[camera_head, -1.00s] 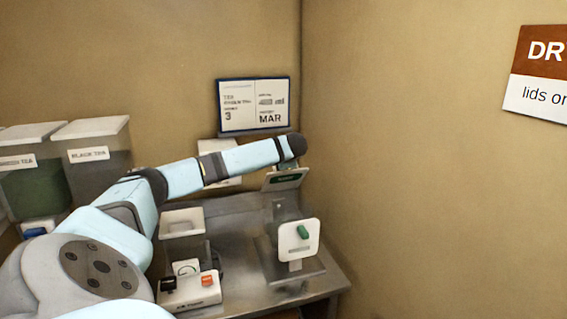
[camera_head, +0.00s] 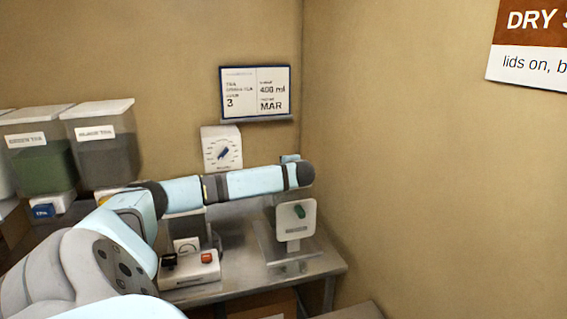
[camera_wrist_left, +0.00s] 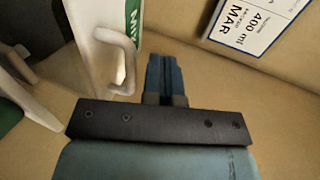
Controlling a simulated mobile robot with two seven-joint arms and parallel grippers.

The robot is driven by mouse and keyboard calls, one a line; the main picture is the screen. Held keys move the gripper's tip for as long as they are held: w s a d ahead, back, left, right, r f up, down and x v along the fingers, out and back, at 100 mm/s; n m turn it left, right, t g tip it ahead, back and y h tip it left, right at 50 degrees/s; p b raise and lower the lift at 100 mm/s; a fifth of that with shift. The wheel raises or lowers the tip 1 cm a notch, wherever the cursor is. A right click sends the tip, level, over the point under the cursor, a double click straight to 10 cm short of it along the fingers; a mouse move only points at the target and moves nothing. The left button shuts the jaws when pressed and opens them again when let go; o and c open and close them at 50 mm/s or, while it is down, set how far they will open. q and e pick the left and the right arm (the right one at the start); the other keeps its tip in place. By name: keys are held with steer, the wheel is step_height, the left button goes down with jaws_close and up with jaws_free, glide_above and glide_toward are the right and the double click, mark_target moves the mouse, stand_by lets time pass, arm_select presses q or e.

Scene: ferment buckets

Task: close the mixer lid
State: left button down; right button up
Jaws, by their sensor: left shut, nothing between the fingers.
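My left gripper (camera_wrist_left: 163,82) is shut and empty, just right of the lid and handle in that view. I cannot tell whether it touches the lid. In the head view my left arm crosses in front of the mixer's top and hides the lid. My right gripper is out of view.
Tea containers (camera_head: 105,145) stand at the left. A dial timer (camera_head: 222,148) and a display board (camera_head: 256,92) are on the back wall. The right wall (camera_head: 420,180) is close.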

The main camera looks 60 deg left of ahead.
arm_select(q)
steer(key=shift+s+d+f+y+b, duration=0.1)
steer(key=shift+d+f+y+b, duration=0.1)
steer(key=shift+f, duration=0.3)
steer(key=shift+d+f+y+b, duration=0.1)
steer(key=shift+d+f+y, duration=0.1)
steer(key=shift+f, duration=0.3)
steer(key=shift+s+d+f, duration=0.1)
steer(key=shift+d+f, duration=0.15)
steer(key=shift+f, duration=0.3)
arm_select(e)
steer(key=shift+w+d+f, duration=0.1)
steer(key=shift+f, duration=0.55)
